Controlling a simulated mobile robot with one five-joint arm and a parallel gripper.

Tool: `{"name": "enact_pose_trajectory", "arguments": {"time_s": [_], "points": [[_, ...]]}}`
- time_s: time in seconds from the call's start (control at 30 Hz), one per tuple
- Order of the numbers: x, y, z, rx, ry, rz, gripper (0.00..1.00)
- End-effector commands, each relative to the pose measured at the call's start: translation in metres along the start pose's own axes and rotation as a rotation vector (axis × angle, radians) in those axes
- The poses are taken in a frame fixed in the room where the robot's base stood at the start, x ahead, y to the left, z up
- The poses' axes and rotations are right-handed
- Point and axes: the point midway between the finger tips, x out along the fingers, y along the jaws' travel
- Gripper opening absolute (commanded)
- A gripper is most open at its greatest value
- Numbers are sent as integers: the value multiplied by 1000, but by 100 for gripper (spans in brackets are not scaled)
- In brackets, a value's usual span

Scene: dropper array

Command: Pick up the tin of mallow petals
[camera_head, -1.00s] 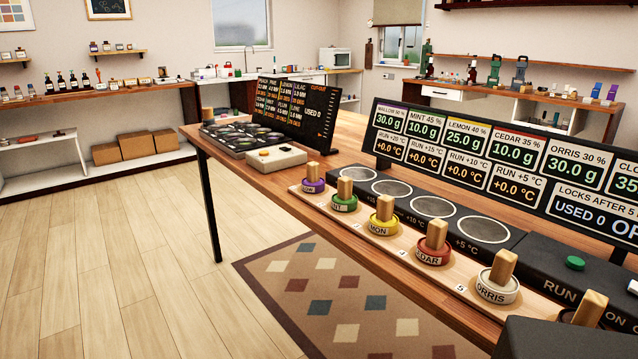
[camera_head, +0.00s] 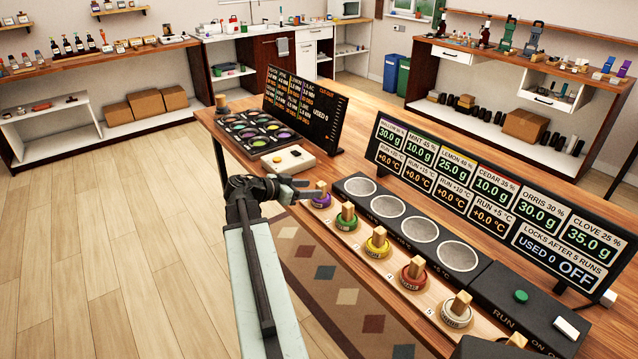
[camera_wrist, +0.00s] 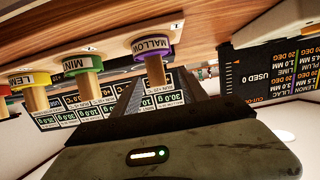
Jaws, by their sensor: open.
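The mallow tin (camera_head: 321,201) is a low round purple tin with an upright wooden knob, at the far left end of the tin row. In the wrist view, which is upside down, its label reads MALLOW (camera_wrist: 150,44). My gripper (camera_head: 306,189) is open, just left of the tin at about knob height. In the wrist view my gripper's two dark fingers (camera_wrist: 157,88) point toward the tin, with the knob in line between them. I cannot tell whether the fingers touch the knob.
Green (camera_head: 346,219), yellow (camera_head: 377,246), red (camera_head: 413,276) and white (camera_head: 456,314) knobbed tins follow along the wooden rack. Behind them is a black unit with round plates (camera_head: 411,230) and a display board (camera_head: 490,190). A pale box with a button (camera_head: 288,160) stands beyond the gripper.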

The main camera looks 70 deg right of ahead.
Motion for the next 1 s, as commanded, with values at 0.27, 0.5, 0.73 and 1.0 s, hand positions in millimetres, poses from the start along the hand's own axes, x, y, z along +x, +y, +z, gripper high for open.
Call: {"name": "enact_pose_trajectory", "arguments": {"time_s": [0.27, 0.5, 0.73, 1.0], "points": [[20, 2, 0, 9, 6, 6, 51], [33, 2, 0, 8, 5, 3, 51], [71, 4, 1, 7, 4, 3, 51], [79, 4, -2, 6, 5, 1, 51]]}}
